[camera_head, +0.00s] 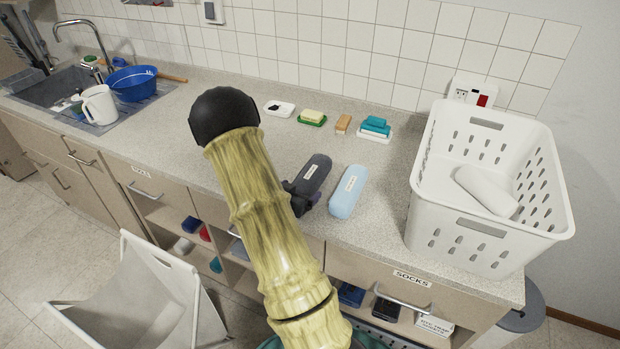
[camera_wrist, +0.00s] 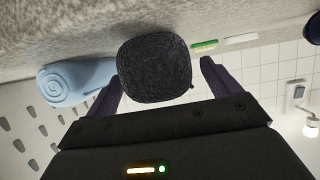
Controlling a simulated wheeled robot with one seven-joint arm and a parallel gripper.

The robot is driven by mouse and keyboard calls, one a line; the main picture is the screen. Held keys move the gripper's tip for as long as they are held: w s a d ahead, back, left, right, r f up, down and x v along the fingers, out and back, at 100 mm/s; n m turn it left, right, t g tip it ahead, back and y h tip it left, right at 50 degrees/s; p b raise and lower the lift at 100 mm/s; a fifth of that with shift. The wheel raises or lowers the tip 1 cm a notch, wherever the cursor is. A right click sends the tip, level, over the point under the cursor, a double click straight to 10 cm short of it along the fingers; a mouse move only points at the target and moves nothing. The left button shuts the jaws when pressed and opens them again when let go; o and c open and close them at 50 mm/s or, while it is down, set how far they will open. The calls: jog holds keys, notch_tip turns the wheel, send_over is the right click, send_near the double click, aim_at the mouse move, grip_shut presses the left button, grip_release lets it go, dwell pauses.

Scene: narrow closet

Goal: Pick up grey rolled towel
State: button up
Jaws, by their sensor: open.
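The grey rolled towel (camera_head: 314,175) is dark grey, with a small pale label, and lies on the countertop. In the wrist view its rounded end (camera_wrist: 154,68) sits between the two fingers of my gripper (camera_wrist: 160,85). The fingers are open, one on each side, with a small gap at the right finger; whether the left finger touches it I cannot tell. In the head view my gripper (camera_head: 299,197) is at the towel's near end, mostly hidden behind my arm.
A light blue rolled towel (camera_head: 348,191) lies just right of the grey one. A white basket (camera_head: 487,227) stands further right, with a white roll inside. Several soap dishes line the back, including a green one (camera_head: 312,119). A sink (camera_head: 60,90) and blue basin (camera_head: 132,84) are at left.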

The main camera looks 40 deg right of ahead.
jog(key=shift+x, duration=1.25)
jog(key=c, duration=1.2)
